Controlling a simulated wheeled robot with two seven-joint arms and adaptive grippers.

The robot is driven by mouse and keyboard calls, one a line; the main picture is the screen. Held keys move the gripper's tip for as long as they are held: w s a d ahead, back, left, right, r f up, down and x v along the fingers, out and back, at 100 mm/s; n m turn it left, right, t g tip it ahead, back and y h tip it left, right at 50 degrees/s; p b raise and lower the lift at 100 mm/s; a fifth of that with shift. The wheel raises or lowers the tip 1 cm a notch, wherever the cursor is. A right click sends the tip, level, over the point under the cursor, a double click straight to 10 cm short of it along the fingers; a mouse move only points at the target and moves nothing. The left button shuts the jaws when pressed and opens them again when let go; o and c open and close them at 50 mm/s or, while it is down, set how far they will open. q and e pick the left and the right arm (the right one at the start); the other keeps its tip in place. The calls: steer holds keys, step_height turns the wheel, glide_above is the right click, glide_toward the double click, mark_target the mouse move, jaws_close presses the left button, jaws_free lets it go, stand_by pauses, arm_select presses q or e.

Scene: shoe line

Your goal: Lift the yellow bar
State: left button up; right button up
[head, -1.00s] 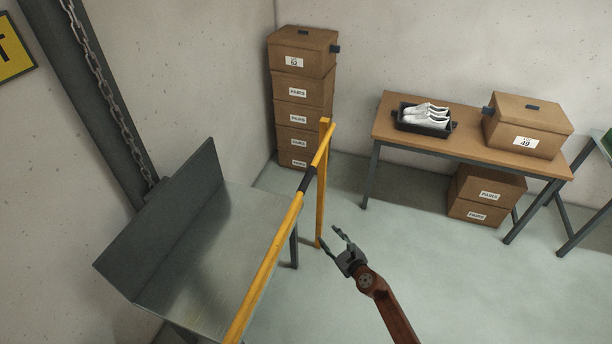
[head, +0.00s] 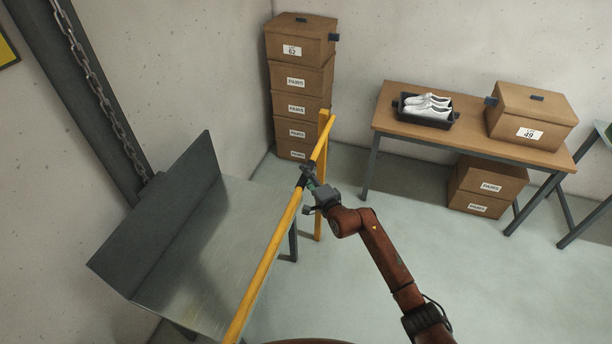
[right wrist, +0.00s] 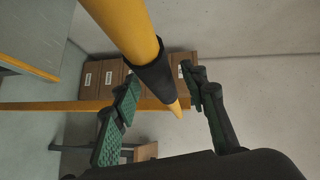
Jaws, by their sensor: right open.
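The yellow bar (head: 267,264) runs from the lower middle up to a yellow post (head: 321,205) on its far end, along the near side of a grey metal table. A black grip sleeve (head: 306,178) wraps part of the bar. My right gripper (head: 310,186) is at this sleeve. In the right wrist view the bar (right wrist: 122,28) and sleeve (right wrist: 155,77) pass between the open, green-padded fingers of the right gripper (right wrist: 168,105). The fingers are not closed on it; whether one touches it I cannot tell. My left gripper is not in view.
The grey metal table (head: 225,250) with an upright back plate stands left of the bar. A stack of brown boxes (head: 300,78) stands behind it. A wooden table (head: 395,122) at right holds a black tray of white shoes (head: 427,108) and a box (head: 530,115). Floor between is clear.

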steer(key=shift+w+a+f, duration=0.1)
steer(key=shift+w+a, duration=0.05)
steer(key=shift+w, duration=0.45)
steer(key=shift+c, duration=0.4)
jaws_close()
